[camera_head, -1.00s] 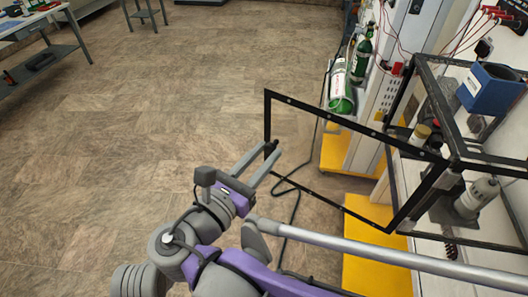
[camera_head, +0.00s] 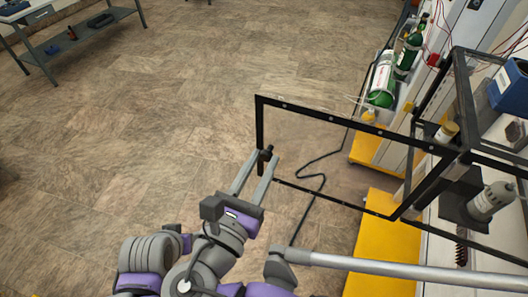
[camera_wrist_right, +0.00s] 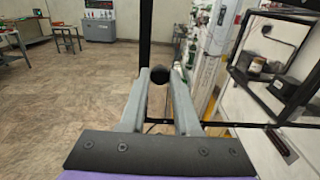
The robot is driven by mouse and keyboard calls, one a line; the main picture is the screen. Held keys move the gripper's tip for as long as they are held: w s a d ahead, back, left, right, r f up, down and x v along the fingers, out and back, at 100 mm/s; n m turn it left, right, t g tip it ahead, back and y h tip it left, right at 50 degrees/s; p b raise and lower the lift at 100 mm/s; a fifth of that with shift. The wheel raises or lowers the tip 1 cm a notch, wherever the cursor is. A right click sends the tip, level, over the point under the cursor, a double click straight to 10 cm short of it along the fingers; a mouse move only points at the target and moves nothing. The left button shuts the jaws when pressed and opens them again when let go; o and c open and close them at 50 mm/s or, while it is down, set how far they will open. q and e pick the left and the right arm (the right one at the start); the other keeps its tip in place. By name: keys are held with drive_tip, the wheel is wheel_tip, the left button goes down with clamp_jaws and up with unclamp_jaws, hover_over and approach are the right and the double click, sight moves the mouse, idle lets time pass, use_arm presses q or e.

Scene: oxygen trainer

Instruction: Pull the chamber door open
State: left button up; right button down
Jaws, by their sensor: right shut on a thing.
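The chamber door (camera_head: 330,116) is a clear panel in a black frame. It stands swung out to the left from the clear, black-edged chamber (camera_head: 480,90) at the right. A small dark knob (camera_head: 267,153) sits near the door's free edge and also shows in the right wrist view (camera_wrist_right: 160,75). My right gripper (camera_head: 262,160) is shut on this knob, one finger on each side of it. In the right wrist view, the fingers partly cover the knob. My left gripper is not in view.
Green and white gas cylinders (camera_head: 383,80) stand behind the door. A yellow base (camera_head: 385,240) and a dark cable (camera_head: 317,177) lie low.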

drive_tip(key=shift+s+a, duration=0.1)
drive_tip(key=shift+s, duration=0.35)
drive_tip(key=c, duration=0.6)
unclamp_jaws()
drive_tip(key=shift+c, duration=0.2)
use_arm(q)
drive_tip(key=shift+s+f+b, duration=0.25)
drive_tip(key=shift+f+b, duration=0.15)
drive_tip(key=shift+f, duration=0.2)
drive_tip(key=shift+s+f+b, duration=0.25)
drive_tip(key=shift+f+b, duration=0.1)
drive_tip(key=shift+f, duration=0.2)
use_arm(e)
drive_tip(key=v, duration=0.7)
drive_tip(key=shift+s, duration=0.25)
drive_tip(key=shift+a, duration=0.1)
